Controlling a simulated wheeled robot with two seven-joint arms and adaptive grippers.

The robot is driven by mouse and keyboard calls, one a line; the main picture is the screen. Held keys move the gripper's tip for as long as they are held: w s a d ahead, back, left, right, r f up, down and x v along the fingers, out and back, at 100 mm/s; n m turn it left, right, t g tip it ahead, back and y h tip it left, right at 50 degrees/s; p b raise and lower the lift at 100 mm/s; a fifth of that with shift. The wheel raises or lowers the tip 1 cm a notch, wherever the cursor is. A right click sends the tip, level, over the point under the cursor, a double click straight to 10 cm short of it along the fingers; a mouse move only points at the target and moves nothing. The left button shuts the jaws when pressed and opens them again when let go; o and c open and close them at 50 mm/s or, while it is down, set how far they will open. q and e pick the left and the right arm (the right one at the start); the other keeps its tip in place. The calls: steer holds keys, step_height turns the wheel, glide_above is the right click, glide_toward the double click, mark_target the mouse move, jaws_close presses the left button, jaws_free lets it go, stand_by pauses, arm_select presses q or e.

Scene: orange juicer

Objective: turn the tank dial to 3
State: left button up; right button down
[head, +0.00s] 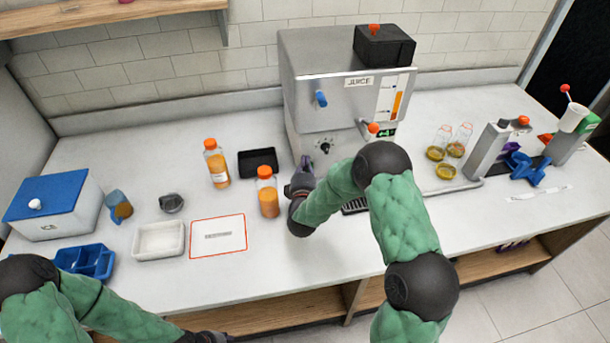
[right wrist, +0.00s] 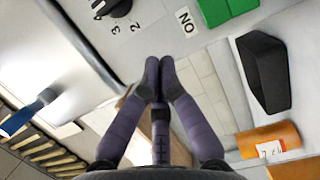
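The juicer (head: 307,103) is a steel machine at the back middle of the counter. Its black tank dial (head: 325,147) is on the front panel, lower left. In the right wrist view the dial (right wrist: 115,8) is cut by the top edge, with the numbers 2, 3 and part of a 4 beside it. I cannot tell its setting. My right gripper (head: 303,166) is just below and left of the dial, apart from it. Its fingertips (right wrist: 158,72) meet, with nothing between them. My left gripper (head: 205,338) is at the bottom edge, mostly cut off.
Two orange-capped juice bottles (head: 217,165) (head: 268,195) and a black tray (head: 258,162) stand left of the juicer. A red-tipped lever (head: 371,129) juts from its front. A white tray (head: 159,240) and blue-lidded box (head: 52,205) are farther left.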

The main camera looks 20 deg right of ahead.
mark_target(321, 150)
steer(key=shift+x, duration=0.9)
steer(key=shift+s+d+b, duration=0.25)
steer(key=shift+d, duration=0.7)
steer(key=shift+s+d+b, duration=0.2)
steer(key=shift+s+d, duration=0.05)
steer(key=shift+d, duration=0.75)
steer(key=shift+d, duration=0.1)
steer(key=shift+s+d+f+n, duration=0.1)
steer(key=shift+d+f+n, duration=0.05)
steer(key=shift+n, duration=0.25)
steer(key=shift+d+n+t+b, duration=0.3)
steer(key=shift+n+b, duration=0.1)
steer(key=shift+b, duration=0.1)
steer(key=shift+f+n, duration=0.15)
steer(key=shift+n, duration=0.15)
